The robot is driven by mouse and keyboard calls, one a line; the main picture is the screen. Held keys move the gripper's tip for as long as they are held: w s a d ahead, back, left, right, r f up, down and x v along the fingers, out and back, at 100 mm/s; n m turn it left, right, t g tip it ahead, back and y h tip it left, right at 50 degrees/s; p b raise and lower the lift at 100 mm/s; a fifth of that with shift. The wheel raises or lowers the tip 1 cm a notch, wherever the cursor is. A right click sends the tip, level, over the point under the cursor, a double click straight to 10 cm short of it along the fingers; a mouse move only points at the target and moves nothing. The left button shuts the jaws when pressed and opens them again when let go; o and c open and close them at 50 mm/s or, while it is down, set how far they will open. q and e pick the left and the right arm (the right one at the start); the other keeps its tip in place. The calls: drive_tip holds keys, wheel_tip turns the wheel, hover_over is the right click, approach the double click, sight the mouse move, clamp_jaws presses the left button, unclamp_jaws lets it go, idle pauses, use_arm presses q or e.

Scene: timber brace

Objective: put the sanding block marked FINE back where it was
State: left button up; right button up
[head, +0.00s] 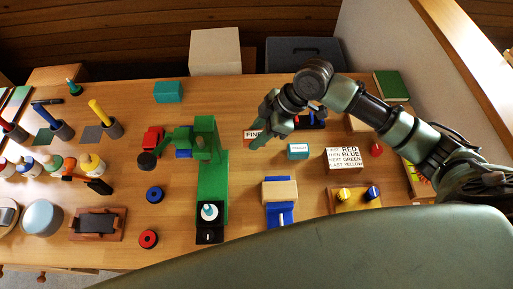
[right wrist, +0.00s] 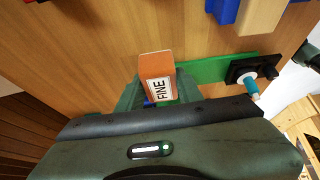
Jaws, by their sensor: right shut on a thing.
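The sanding block marked FINE (head: 252,135) is orange-brown with a white label. In the right wrist view the block (right wrist: 157,75) stands out beyond the gripper body, its FINE label readable. My right gripper (head: 264,134) is shut on it, over the middle of the table, right of the green stand. I cannot tell whether the block touches the table. A smaller teal block with a white label (head: 298,152) lies to its right; its lettering is too small to read. My left gripper is not in view.
The green stand (head: 212,185) with its black base is left of the gripper. A cream block on a blue piece (head: 280,192) lies in front. A white lettered block (head: 344,160) is at right. A teal box (head: 168,92) is behind left. Bare wood surrounds the gripper's left side.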

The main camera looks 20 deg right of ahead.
drive_tip(key=shift+f, duration=3.85)
drive_tip(key=o, duration=1.2)
drive_tip(key=v, duration=1.2)
